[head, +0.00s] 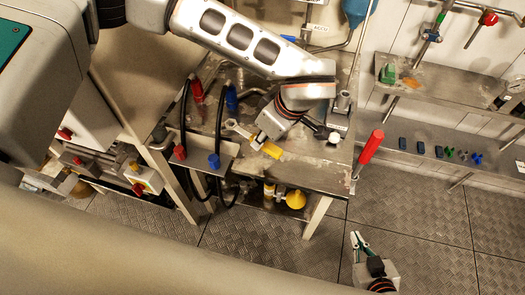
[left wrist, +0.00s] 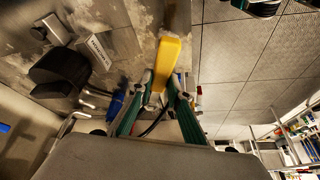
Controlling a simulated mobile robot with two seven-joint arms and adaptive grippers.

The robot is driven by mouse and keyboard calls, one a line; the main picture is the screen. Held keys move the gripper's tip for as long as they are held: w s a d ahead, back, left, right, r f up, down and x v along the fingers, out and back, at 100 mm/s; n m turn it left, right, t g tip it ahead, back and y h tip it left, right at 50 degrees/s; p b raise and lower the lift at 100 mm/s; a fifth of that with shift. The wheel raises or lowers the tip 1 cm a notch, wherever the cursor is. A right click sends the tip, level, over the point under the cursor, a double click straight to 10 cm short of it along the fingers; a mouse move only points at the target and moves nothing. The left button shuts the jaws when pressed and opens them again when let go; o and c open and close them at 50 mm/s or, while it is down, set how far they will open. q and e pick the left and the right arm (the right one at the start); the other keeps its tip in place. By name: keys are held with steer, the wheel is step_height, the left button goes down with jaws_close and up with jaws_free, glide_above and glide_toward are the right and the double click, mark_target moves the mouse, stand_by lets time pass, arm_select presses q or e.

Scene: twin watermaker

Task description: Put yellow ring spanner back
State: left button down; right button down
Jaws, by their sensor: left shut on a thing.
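A yellow handle-like piece, which looks like the yellow ring spanner (head: 272,151), is in my left gripper, low over the worktop in the head view. In the left wrist view the yellow spanner (left wrist: 168,58) stands up between the green fingers of my left gripper (left wrist: 160,88), which are shut on it. A grey ring-shaped end shows just left of the gripper in the head view; I cannot tell whether it belongs to the same spanner. My right gripper (head: 358,240) is open and empty over the floor, right of the bench.
The metal worktop (head: 318,178) has red and blue fittings with black hoses at its left. A red-handled tool (head: 369,147) stands at its right edge. A wall shelf (head: 430,85) and a lower rail with small blue pieces (head: 421,148) are at right. The floor is clear.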

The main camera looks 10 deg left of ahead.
mark_target(259, 158)
arm_select(q)
steer(key=shift+f, duration=3.25)
steer(key=shift+f, duration=0.1)
steer(key=c, duration=1.9)
jaws_free()
steer(key=v, duration=1.2)
steer(key=shift+b, duration=0.35)
